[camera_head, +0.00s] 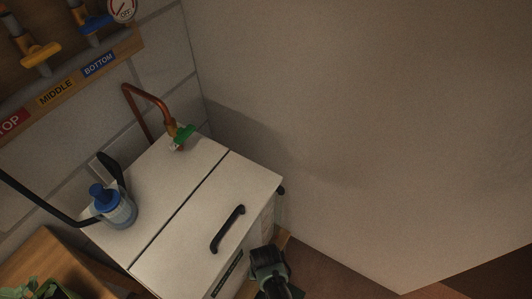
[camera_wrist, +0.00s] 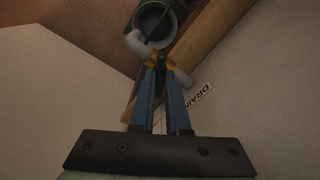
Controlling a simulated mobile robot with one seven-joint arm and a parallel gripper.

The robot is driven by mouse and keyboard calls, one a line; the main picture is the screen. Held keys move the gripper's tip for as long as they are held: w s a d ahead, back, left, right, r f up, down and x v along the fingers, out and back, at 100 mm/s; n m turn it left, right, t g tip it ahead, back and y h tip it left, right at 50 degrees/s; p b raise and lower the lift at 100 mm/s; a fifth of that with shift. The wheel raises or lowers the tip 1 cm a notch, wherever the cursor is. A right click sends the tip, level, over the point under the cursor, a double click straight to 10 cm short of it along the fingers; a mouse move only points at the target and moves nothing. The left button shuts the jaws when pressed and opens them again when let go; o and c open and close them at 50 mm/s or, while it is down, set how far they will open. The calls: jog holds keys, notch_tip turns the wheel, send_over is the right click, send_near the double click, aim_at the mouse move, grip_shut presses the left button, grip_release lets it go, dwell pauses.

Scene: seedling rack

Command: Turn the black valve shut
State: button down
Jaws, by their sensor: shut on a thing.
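My gripper (camera_wrist: 161,62) shows in the wrist view with its two blue fingers brought close together, pointing away from the camera. They are shut on a narrow dark piece, which I take to be the handle of the black valve (camera_wrist: 161,58). Pale grey pipe and a brass-coloured fitting show beside and behind the fingertips. The fingers hide most of the valve, so its angle cannot be told. In the head view a dark part of my arm is low in the picture, in front of the white cabinet (camera_head: 168,258); fingers and valve cannot be made out there.
A "DRAIN" label (camera_wrist: 197,97) is near the fingers. A dark round vessel or opening (camera_wrist: 152,22) lies beyond them, by a wooden beam (camera_wrist: 215,30). Yellow (camera_head: 40,54) and blue valves hang upper left.

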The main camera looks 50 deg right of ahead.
jog(key=m+p, duration=0.1)
jog(key=m, duration=0.4)
jog(key=shift+m, duration=0.7)
jog(key=c, duration=0.9)
grip_release()
notch_tip(320, 180, up, 13)
jog(key=p, duration=0.4)
